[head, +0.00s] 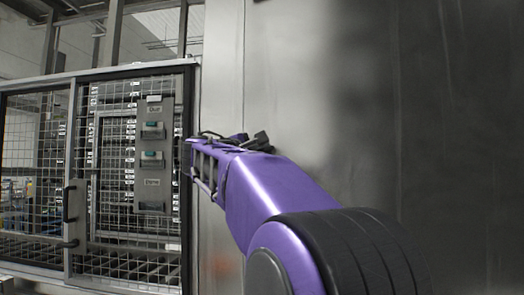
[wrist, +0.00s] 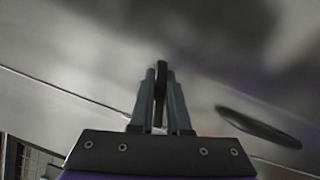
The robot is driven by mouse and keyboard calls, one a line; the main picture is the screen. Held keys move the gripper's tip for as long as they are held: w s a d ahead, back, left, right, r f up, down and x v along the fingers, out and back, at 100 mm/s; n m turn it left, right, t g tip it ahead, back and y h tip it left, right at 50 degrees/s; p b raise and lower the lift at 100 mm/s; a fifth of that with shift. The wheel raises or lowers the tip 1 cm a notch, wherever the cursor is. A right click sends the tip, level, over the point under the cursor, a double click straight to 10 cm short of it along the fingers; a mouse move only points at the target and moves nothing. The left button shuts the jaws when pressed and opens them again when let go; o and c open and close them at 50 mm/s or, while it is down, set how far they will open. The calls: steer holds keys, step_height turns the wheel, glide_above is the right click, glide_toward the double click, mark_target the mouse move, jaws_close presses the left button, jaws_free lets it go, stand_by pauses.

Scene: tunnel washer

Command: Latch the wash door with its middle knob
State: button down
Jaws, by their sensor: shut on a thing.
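In the wrist view my gripper (wrist: 160,82) is shut on a thin dark knob (wrist: 160,92), which stands edge-on between the two grey fingers. I cannot tell for certain from this view that it is the middle knob. Behind it is a grey metal surface (wrist: 60,55), which looks like the wash door, with a straight seam running across it. A second dark, long oval knob (wrist: 260,127) lies at the right, apart from my gripper. In the head view my purple arm reaches left, and my fingertips and the held knob cannot be made out.
In the head view a wire-mesh gate (head: 90,215) with dark handles stands at the left. A grey control box (head: 153,185) with labels hangs on the mesh. Tall smooth metal panels (head: 300,90) stand close behind and right of my arm.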

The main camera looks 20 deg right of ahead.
steer(key=shift+f+m+g+y, duration=0.1)
steer(key=shift+m+g+y, duration=0.35)
steer(key=shift+m, duration=1.15)
steer(key=c, duration=0.9)
jaws_free()
steer(key=v, duration=1.7)
steer(key=shift+s+a+b, duration=0.1)
steer(key=shift+s+b, duration=0.1)
steer(key=shift+b, duration=0.1)
